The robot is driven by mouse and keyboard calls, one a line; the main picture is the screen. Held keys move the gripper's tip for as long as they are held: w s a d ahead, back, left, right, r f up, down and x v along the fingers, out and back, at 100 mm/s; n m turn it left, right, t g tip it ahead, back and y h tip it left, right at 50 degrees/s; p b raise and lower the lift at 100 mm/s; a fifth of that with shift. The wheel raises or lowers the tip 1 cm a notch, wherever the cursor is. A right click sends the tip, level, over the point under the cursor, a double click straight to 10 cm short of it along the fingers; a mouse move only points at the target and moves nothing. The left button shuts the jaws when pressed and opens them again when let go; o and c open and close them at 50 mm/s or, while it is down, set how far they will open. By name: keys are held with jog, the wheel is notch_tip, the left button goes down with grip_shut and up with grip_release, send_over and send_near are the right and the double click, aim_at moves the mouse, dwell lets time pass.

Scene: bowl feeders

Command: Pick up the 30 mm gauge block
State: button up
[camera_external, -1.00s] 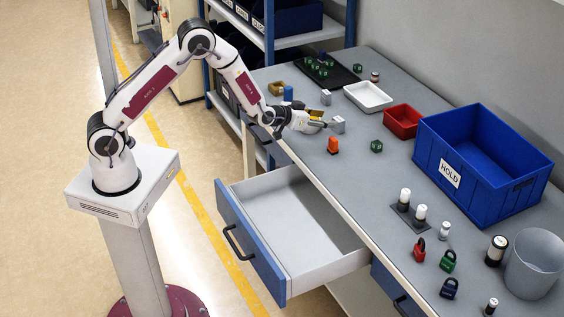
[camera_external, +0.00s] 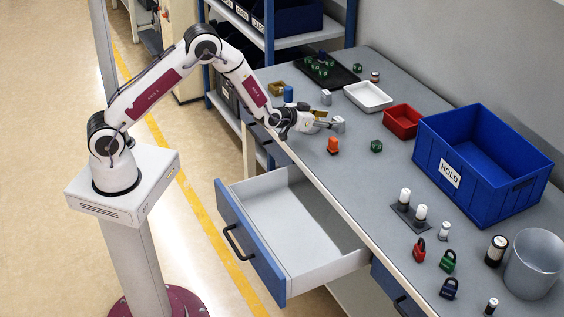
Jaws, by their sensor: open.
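Two small grey metal blocks stand on the grey bench; no size marking is readable, so I cannot tell which is the 30 mm one. One grey block (camera_external: 339,125) is at the tips of my gripper (camera_external: 330,123). The other grey block (camera_external: 326,97) stands a little behind it, apart from the gripper. My gripper is open and points right, low over the bench. At this size I cannot tell whether its fingers are around the nearer block or just beside it.
A blue cylinder (camera_external: 288,94) and brass-coloured block (camera_external: 277,89) lie behind. A white tray (camera_external: 389,108), red bin (camera_external: 420,113) and open drawer (camera_external: 290,232) surround the area.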

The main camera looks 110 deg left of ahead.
aim_at(339, 119)
jog(key=shift+w+a+f, duration=0.1)
jog(key=shift+w+a, duration=0.05)
dwell(0.3)
jog(key=shift+f+x, duration=0.25)
jog(key=shift+x, duration=2.1)
jog(key=c, duration=1.3)
